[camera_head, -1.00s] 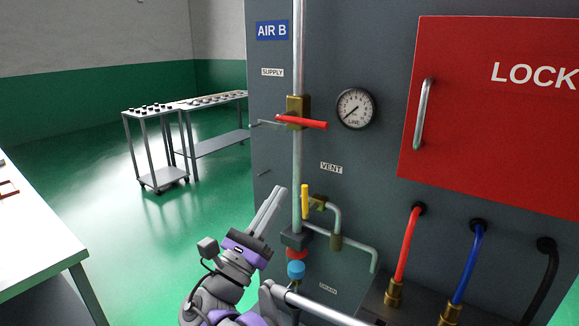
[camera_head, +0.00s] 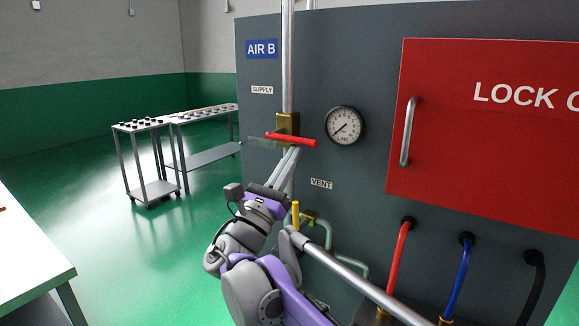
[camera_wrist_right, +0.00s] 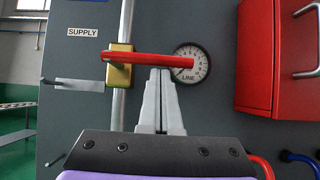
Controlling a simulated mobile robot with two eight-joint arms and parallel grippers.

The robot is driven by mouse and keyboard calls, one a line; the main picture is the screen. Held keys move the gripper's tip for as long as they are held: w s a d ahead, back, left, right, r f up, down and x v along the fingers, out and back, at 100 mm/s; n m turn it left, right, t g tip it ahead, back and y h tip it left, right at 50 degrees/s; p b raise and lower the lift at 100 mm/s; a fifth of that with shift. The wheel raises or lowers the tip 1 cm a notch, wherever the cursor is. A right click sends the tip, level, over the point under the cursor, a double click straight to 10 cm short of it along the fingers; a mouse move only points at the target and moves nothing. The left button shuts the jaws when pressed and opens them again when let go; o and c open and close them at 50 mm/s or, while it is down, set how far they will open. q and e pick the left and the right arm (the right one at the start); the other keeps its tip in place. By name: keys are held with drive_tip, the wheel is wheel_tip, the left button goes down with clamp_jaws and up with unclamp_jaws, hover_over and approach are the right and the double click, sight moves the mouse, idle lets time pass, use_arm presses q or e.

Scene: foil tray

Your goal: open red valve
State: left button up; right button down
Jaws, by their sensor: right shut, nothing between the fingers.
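The red valve handle (camera_head: 292,139) lies about level across the brass valve body (camera_head: 287,122) on the vertical SUPPLY pipe. In the right wrist view the red handle (camera_wrist_right: 150,60) reaches from the brass body (camera_wrist_right: 119,68) to the right, in front of part of the gauge. My right gripper (camera_head: 293,150) is shut and empty, its fingertips just below the handle. In the right wrist view the fingertips (camera_wrist_right: 160,72) reach up to the handle's lower edge; I cannot tell whether they touch it. My left gripper is not in view.
The LINE gauge (camera_head: 344,126) is right of the valve. A yellow vent handle (camera_head: 295,214) stands below, partly behind my right arm. A grey bracket (camera_head: 262,142) sticks out left of the valve. The red LOCK cabinet (camera_head: 480,130) and several hoses are right. Open floor lies left.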

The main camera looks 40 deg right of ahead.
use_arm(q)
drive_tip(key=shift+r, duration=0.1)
use_arm(e)
drive_tip(key=shift+r, duration=0.1)
use_arm(q)
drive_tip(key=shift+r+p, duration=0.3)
drive_tip(key=shift+p, duration=0.05)
use_arm(e)
drive_tip(key=shift+s+r+n+t+y, duration=0.15)
drive_tip(key=shift+n+t+y, duration=0.15)
drive_tip(key=shift+n+t, duration=0.35)
